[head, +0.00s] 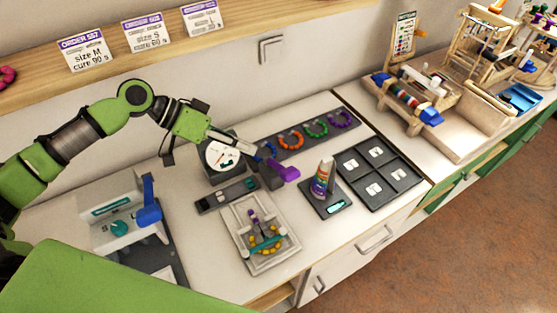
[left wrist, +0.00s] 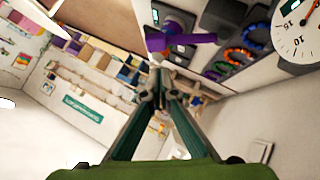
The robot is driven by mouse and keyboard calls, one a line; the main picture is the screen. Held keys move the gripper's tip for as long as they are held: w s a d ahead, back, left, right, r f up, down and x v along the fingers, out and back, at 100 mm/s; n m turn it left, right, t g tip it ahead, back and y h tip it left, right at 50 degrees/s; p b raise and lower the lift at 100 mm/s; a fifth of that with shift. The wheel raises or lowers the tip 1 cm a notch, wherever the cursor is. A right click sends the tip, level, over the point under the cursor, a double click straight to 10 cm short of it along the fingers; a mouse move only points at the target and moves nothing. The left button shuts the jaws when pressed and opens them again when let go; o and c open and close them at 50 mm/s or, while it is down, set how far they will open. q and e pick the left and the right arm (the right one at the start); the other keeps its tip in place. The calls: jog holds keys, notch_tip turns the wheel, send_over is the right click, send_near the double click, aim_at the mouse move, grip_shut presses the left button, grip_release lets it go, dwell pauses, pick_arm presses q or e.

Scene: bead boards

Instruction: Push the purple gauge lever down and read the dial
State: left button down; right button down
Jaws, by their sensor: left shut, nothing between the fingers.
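The gauge's round white dial (head: 221,155) stands on the counter, with small coloured marks and a needle I cannot read. Its purple lever (head: 285,172) sticks out to the right from a dark block. In the left wrist view the purple lever (left wrist: 182,40) shows above the fingers, and part of the dial (left wrist: 297,32) shows at top right with numbers 10 and 15. My left gripper (head: 251,147) is shut and empty, close to the lever's dark block; its shut fingertips (left wrist: 160,85) show below the lever. I cannot tell whether they touch. My right gripper is not in view.
A dark strip with coloured bead rings (head: 290,141) lies behind. A white machine with a blue handle (head: 149,200) stands left.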

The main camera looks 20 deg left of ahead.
pick_arm(q)
jog(key=shift+s+d+r, duration=0.15)
jog(key=p, duration=0.4)
send_near(292, 168)
jog(key=x, duration=0.4)
jog(key=shift+d, duration=0.2)
jog(key=shift+w+d+f, duration=0.3)
jog(key=shift+d+f, duration=0.15)
jog(key=shift+f, duration=0.15)
